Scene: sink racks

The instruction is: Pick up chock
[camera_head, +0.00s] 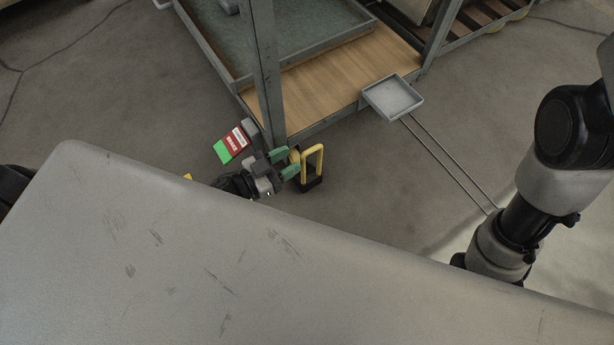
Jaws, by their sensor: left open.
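The chock (313,181) stands on the floor beside the foot of the rack post, with a black base and a tall yellow loop handle. My left gripper (286,163), with green fingertips, is open just to the left of the chock. Its fingertips reach close to the left part of the yellow handle; I cannot tell whether they touch it. My right arm comes in at the right, but its gripper is not visible.
A grey rack post (267,75) rises close behind the left gripper, next to a wooden shelf (335,78). A red and green brake sign (231,145) is left of the post. A small grey tray (393,97) is at the right. A large grey surface (180,260) hides the foreground.

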